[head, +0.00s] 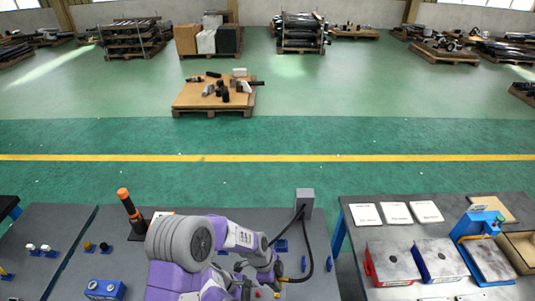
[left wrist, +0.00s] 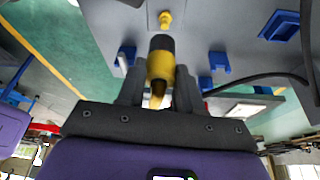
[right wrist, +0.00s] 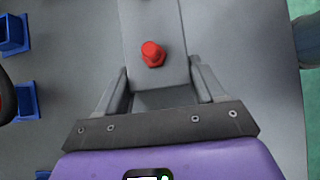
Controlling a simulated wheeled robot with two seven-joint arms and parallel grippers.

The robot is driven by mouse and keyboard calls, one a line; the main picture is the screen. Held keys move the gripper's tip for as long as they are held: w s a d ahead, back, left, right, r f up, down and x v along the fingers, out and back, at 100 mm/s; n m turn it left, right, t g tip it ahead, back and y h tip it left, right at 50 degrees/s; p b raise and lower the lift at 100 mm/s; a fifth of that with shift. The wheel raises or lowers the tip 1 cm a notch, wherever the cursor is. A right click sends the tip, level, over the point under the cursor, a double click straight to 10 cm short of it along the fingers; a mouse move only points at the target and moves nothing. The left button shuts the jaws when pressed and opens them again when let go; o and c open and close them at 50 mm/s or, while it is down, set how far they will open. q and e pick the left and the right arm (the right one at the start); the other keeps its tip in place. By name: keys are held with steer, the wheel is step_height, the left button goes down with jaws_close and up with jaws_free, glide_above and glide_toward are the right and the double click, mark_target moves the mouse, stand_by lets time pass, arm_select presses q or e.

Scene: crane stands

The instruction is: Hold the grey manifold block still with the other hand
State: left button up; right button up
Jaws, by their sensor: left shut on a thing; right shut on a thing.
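The grey manifold block (right wrist: 155,22) is between the fingers of my right gripper (right wrist: 158,88) in the right wrist view. A red plug (right wrist: 153,54) stands on its face. My right gripper is shut on the block. In the left wrist view my left gripper (left wrist: 157,82) is shut on a yellow-and-black cylindrical fitting (left wrist: 161,64). A small yellow fitting (left wrist: 165,19) sits on a grey surface beyond it; I cannot tell whether they touch. In the head view my left gripper (head: 268,282) is low in the middle, partly hidden by my arm.
A grey post (head: 305,203) with a black hose (head: 309,250) stands at the bench's back edge. Blue holders (right wrist: 14,36) are fixed on the grey bench. An orange-tipped black tool (head: 129,208) stands at left. A second bench with boxes (head: 392,262) is at right.

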arm_select(q)
step_height(320, 180, down, 2)
steer(key=shift+w+f, duration=0.15)
arm_select(e)
steer(key=shift+w, duration=0.1)
arm_select(q)
steer(key=shift+f, duration=0.2)
steer(key=shift+f, duration=1.5)
steer(key=o, duration=1.2)
steer(key=shift+r, duration=0.1)
steer(key=shift+v, duration=2.45)
steer(key=v, duration=1.2)
